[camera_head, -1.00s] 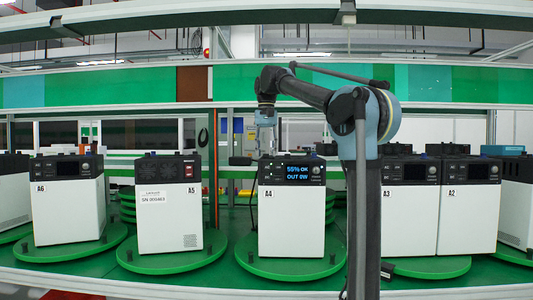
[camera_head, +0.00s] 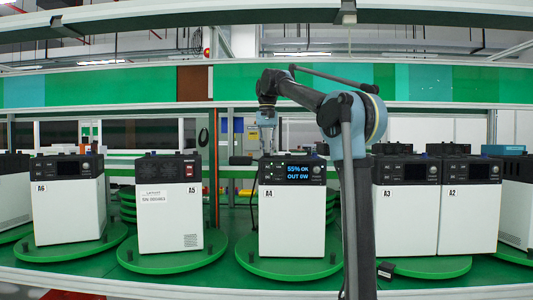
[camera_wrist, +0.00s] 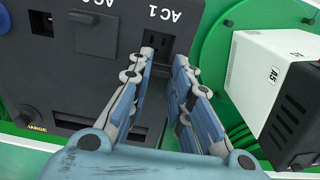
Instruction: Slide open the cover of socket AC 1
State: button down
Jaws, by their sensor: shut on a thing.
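In the wrist view the dark panel of a unit carries an upside-down AC 1 label (camera_wrist: 165,13). Socket AC 1 (camera_wrist: 168,36) shows below it as a dark recess. My gripper (camera_wrist: 165,60) reaches to its lower edge, its two fingers on either side of the dark cover (camera_wrist: 161,64). The fingers are shut on the cover, though a gap shows between them; the contact is partly hidden. In the head view my gripper (camera_head: 267,138) hangs behind unit A4 (camera_head: 291,222), its tips hidden. A4's display (camera_head: 298,172) reads 55% OK, OUT 0W.
A second covered socket (camera_wrist: 84,18) is left of AC 1. Unit A5 (camera_wrist: 262,75) stands close at right on a green turntable (camera_wrist: 212,55). In the head view, units A6 (camera_head: 68,213), A3 (camera_head: 405,225) and A2 (camera_head: 468,222) stand along the line.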

jog(key=shift+w, duration=1)
jog(key=c, duration=1.4)
grip_release()
jog(key=shift+d, duration=0.1)
jog(key=shift+c, duration=0.2)
jog(key=shift+r, duration=0.1)
notch_tip(320, 180, up, 12)
jog(key=shift+w, duration=0.1)
